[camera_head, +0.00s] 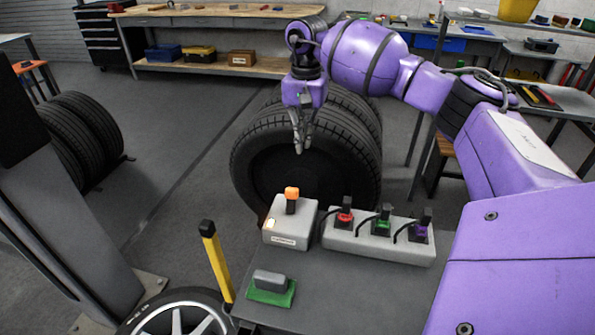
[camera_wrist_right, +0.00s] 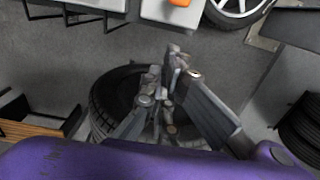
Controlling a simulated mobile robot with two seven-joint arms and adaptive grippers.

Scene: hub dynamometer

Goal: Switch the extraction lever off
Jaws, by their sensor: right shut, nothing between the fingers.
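A pale grey box (camera_head: 290,222) stands on the bench at the middle, with an upright lever (camera_head: 291,204) that has an orange tip. A small lit orange patch and a label too small to read show on its front. The box also shows at the top of the right wrist view (camera_wrist_right: 165,12), with its orange tip (camera_wrist_right: 180,2). My right gripper (camera_head: 301,150) is shut and empty, fingers pointing down, above and beyond the box and apart from it. In the right wrist view the gripper's fingers (camera_wrist_right: 165,82) are together. My left gripper is not in view.
A grey power strip (camera_head: 375,245) with red, green and purple plugs sits right of the box. A yellow lever (camera_head: 217,262) with a black grip stands at left. A grey block (camera_head: 270,281) lies on a green pad. Stacked tyres (camera_head: 255,160) stand beyond the bench.

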